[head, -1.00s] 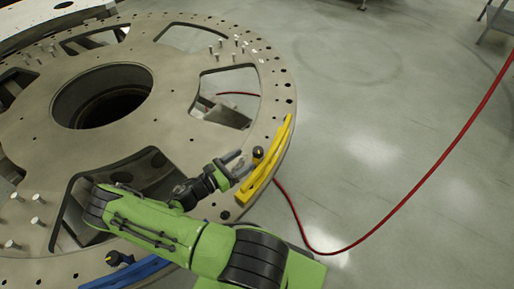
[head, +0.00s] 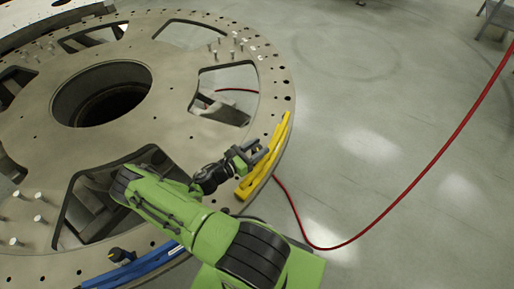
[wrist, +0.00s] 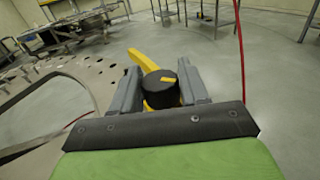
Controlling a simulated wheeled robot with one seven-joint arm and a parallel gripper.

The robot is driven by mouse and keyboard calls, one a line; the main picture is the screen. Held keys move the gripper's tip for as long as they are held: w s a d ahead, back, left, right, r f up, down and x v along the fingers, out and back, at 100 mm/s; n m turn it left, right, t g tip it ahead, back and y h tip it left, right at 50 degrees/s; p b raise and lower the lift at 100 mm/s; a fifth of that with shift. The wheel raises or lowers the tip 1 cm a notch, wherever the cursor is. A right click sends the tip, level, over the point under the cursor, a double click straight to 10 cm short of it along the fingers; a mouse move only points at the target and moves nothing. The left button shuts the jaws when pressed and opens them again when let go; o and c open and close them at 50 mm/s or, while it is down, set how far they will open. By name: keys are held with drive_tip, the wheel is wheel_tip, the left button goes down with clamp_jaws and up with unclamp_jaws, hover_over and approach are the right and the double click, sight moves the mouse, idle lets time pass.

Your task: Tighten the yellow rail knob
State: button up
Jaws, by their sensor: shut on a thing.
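The yellow rail (head: 268,155) lies along the right rim of the round turret plate (head: 170,100). My gripper (head: 252,152) is at the rail's middle, on its inner side. In the wrist view the rail's knob (wrist: 160,88) is a black round cap with a small yellow mark. It sits between the two grey fingers of my gripper (wrist: 160,92), which are shut on it. Part of the yellow rail (wrist: 146,60) shows behind the knob. In the head view the knob is hidden by my gripper.
A blue rail (head: 150,263) with a black knob (head: 120,254) lies at the plate's near rim. Several upright pins (head: 38,196) stand on the plate, which has large cutouts. A red hose (head: 420,185) runs across the open floor at right.

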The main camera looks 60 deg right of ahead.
drive_tip(key=shift+f+g+b, duration=0.15)
drive_tip(key=shift+g+b, duration=0.15)
drive_tip(key=shift+b, duration=0.1)
drive_tip(key=shift+f+m+g+y+b, duration=0.1)
drive_tip(key=shift+m+g+y+b, duration=0.55)
drive_tip(key=shift+b, duration=0.2)
drive_tip(key=m+g+y+b, duration=0.2)
drive_tip(key=b, duration=0.1)
drive_tip(key=shift+f+m+g, duration=0.1)
drive_tip(key=shift+m+g, duration=0.15)
drive_tip(key=shift+g, duration=0.1)
drive_tip(key=m+g+y+b, duration=0.3)
drive_tip(key=y, duration=0.1)
drive_tip(key=shift+r+m+g+y+b, duration=0.3)
drive_tip(key=shift+m+g+y+b, duration=0.6)
drive_tip(key=shift+y, duration=0.45)
drive_tip(key=shift+m+y, duration=0.3)
drive_tip(key=o, duration=0.9)
drive_tip(key=shift+o, duration=0.2)
